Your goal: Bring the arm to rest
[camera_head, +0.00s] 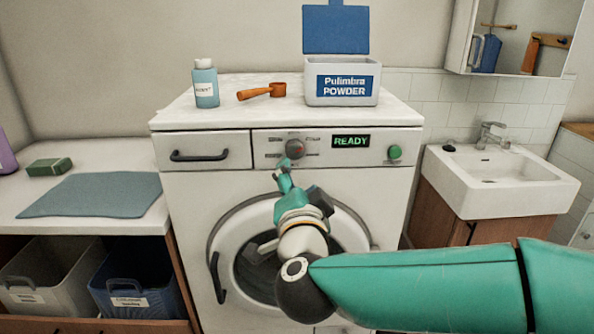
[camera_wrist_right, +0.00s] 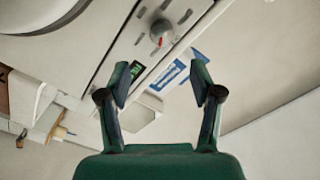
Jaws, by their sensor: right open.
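My right arm comes in from the right in the head view, and its green gripper (camera_head: 283,168) is in front of the washing machine (camera_head: 200,200), just below the control dial (camera_head: 294,149). In the right wrist view the gripper's two fingers (camera_wrist_right: 160,85) are spread apart with nothing held between them. The dial also shows in the right wrist view (camera_wrist_right: 161,32), beyond the fingertips. I cannot tell whether the gripper touches the panel. The display (camera_head: 351,141) reads READY. My left gripper is in neither view.
A sink (camera_head: 500,175) is at right. A grey-blue mat (camera_head: 95,195) and green sponge (camera_head: 48,167) lie at left, above two baskets (camera_head: 135,280).

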